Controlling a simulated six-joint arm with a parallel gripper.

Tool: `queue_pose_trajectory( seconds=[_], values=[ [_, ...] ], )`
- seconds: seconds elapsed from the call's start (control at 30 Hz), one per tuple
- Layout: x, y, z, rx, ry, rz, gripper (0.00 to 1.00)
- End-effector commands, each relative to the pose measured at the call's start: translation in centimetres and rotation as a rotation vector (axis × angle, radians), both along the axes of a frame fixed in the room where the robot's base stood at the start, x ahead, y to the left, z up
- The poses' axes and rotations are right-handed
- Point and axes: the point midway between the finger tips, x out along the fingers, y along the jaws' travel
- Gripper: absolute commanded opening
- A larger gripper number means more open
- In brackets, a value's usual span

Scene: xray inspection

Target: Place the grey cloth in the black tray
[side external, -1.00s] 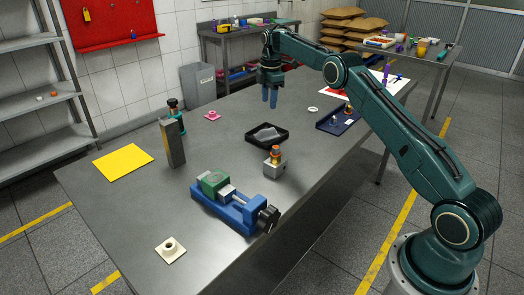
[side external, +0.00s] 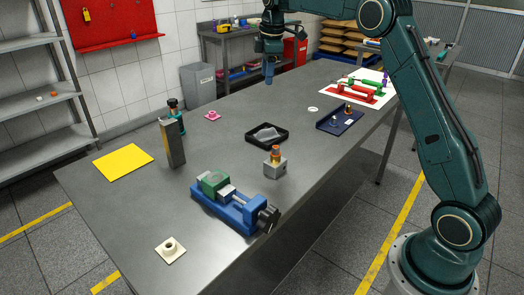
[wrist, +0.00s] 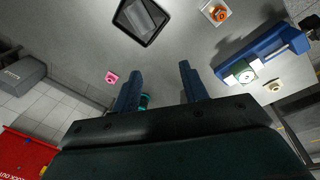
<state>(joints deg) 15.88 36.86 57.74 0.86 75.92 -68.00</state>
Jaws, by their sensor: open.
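The black tray (side external: 281,138) lies on the metal table, near its middle, in the side view. The grey cloth (side external: 266,133) lies inside the tray, a crumpled light-grey piece. In the wrist view the tray (wrist: 121,31) is at the top, with the cloth (wrist: 135,15) inside its rim. My gripper (side external: 269,80) is raised above the table, behind the tray in the side view, apart from tray and cloth. In the wrist view its two fingers (wrist: 160,88) are spread with nothing between them.
A blue vise (side external: 232,212) and a grey block with an orange-topped piece (side external: 275,163) stand in front of the tray. A dark blue tray (side external: 340,120) lies to its right. A tall grey block (side external: 173,145) stands left. A pink piece (side external: 212,116) lies behind left.

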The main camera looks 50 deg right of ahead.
Motion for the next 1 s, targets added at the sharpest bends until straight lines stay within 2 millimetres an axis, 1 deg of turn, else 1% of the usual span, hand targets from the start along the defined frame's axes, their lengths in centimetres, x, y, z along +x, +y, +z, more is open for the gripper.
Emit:
queue_pose_trajectory(
  seconds=[0.03,0.2,0.37,0.5,0.73,0.87,1.0],
  values=[
    [-0.9,0.9,1.2,0.002,-0.015,-0.022,0.44],
    [-4.1,3.4,4.0,0.016,-0.053,-0.111,0.44],
    [-7.5,5.6,6.1,0.033,-0.089,-0.196,0.44],
    [-10.8,7.4,7.4,0.052,-0.121,-0.269,0.44],
    [-16.6,10.1,8.5,0.092,-0.172,-0.388,0.44],
    [-20.0,11.5,8.5,0.118,-0.199,-0.453,0.44],
    [-23.7,12.8,8.1,0.15,-0.229,-0.525,0.44]
  ],
)
